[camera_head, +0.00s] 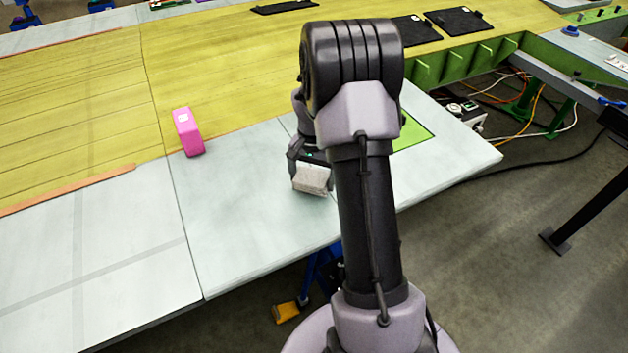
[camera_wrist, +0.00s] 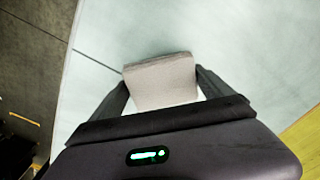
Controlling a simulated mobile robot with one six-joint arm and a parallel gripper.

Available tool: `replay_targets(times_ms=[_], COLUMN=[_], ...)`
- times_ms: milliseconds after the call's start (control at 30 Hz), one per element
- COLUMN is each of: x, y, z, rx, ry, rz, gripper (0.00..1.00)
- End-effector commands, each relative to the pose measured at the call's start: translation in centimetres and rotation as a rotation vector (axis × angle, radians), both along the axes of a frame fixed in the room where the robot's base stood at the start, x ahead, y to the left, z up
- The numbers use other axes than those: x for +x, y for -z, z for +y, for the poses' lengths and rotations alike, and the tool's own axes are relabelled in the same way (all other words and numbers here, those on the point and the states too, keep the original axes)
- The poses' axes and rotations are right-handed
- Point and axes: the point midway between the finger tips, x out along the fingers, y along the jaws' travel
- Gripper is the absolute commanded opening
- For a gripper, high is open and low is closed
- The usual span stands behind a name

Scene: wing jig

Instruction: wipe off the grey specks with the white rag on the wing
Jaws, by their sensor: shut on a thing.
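My gripper (camera_head: 308,160) is shut on the white rag (camera_head: 312,179), a pale folded block, at the light grey-white part of the wing (camera_head: 235,210). The rag also shows between the two fingers in the wrist view (camera_wrist: 160,82). It is at or just above the wing surface; I cannot tell if it touches. No grey specks can be made out in either view; my arm hides part of the wing.
A pink block (camera_head: 188,132) stands on the wing left of my gripper. A green patch (camera_head: 411,132) lies right of my arm. Black pads (camera_head: 458,21) lie at the back. The wing's front edge is close, with floor beyond and cables (camera_head: 520,95) at right.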

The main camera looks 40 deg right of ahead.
Motion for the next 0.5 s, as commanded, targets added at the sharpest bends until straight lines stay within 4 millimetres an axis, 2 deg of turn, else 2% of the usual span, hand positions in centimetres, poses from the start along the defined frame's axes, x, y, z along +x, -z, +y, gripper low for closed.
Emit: replay_targets(times_ms=[33,500], x=[0.1,0.4], y=[-0.7,-4.9], z=[0.1,0.7], rx=[0.0,-0.001], ry=[-0.001,-0.006], rz=[-0.001,-0.002], gripper=[0.53,0.53])
